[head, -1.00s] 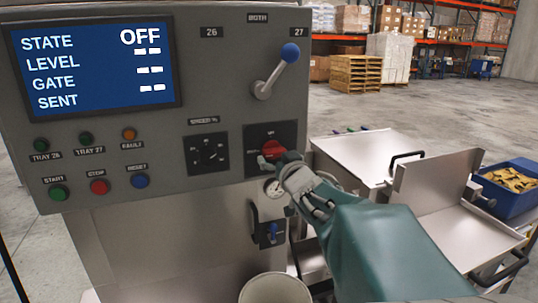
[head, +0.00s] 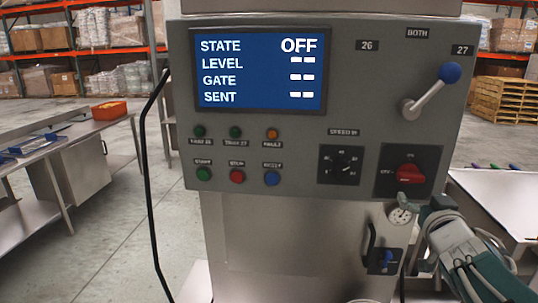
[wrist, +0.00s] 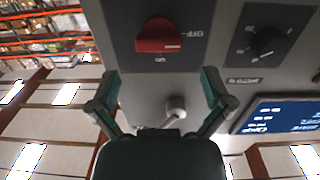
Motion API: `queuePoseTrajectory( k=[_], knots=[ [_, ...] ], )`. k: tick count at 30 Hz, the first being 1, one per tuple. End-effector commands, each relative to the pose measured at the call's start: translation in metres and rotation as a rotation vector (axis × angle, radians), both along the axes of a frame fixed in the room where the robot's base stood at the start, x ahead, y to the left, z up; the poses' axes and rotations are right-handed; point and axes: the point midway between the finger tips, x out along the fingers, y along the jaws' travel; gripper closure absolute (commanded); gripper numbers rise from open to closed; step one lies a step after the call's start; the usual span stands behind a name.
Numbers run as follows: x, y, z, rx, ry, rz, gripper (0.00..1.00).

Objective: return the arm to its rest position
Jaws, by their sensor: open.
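My gripper (head: 428,207) is at the lower right of the head view, just below the red rotary switch (head: 410,174) on the grey control panel (head: 350,80). In the wrist view my gripper (wrist: 158,82) is open, its two fingers spread apart with nothing between them. The red switch (wrist: 158,36) lies beyond the fingertips, apart from them. My green-sleeved forearm leaves the head view at the lower right corner.
The panel's screen (head: 262,70) reads STATE OFF. A blue-knobbed lever (head: 430,92) juts out at the upper right. Steel tables (head: 40,150) stand at left.

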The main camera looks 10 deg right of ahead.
Motion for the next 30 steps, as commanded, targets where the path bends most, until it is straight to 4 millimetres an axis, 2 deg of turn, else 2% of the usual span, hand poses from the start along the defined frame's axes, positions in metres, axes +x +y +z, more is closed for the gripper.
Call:
queuePoseTrajectory(
  k=[5, 11, 18, 24, 27, 30],
  knots=[
    [-0.010, 0.028, -0.015, 0.018, 0.126, -0.077, 0.00],
    [-0.037, 0.071, -0.051, 0.071, 0.360, -0.109, 0.00],
    [-0.092, 0.142, -0.104, 0.136, 0.706, 0.001, 0.00],
    [-0.146, 0.196, -0.136, 0.157, 0.961, 0.172, 0.00],
    [-0.161, 0.209, -0.143, 0.160, 1.026, 0.225, 0.00],
    [-0.167, 0.213, -0.145, 0.161, 1.051, 0.243, 0.00]
  ],
)
